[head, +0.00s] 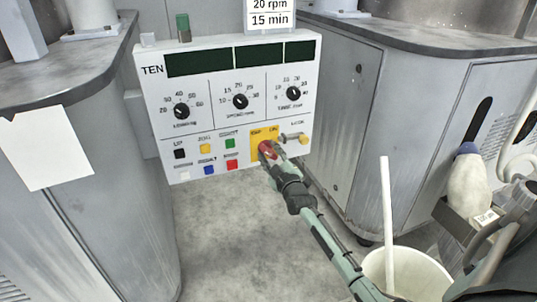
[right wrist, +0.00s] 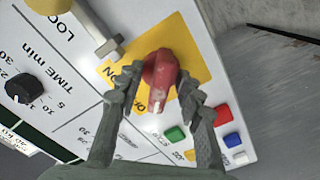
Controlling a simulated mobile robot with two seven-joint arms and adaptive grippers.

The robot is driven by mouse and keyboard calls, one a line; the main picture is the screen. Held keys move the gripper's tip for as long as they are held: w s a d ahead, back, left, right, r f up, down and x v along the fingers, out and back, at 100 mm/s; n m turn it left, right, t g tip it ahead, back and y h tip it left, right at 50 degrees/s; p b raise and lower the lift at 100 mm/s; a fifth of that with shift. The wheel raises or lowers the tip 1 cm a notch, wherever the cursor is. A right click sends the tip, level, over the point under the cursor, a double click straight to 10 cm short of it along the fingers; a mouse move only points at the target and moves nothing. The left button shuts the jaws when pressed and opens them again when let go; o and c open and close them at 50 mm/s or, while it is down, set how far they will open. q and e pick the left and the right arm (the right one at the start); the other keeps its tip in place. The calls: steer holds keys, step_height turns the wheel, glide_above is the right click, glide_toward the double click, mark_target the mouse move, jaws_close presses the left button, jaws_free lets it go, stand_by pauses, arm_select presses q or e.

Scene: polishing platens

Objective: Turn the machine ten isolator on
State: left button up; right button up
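The white control panel marked TEN (head: 215,119) hangs at upper centre in the head view. At its lower right is the isolator, a red handle (head: 266,149) on a yellow plate (head: 257,136). In the right wrist view the red handle (right wrist: 160,75) stands out from the yellow plate (right wrist: 188,45). My right gripper (head: 274,158) is at the isolator. The lettering beside the handle is partly hidden. My left gripper is not in view.
A small metal lock part (head: 295,138) sticks out right of the isolator. Coloured buttons (head: 207,157) and black dials (head: 240,101) cover the panel. Grey machine housings stand left (head: 100,190) and right (head: 345,110). A pale bucket (head: 425,275) with a white rod (head: 387,200) stands lower right.

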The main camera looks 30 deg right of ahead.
steer(key=shift+w, duration=0.1)
steer(key=shift+c, duration=0.8)
jaws_close()
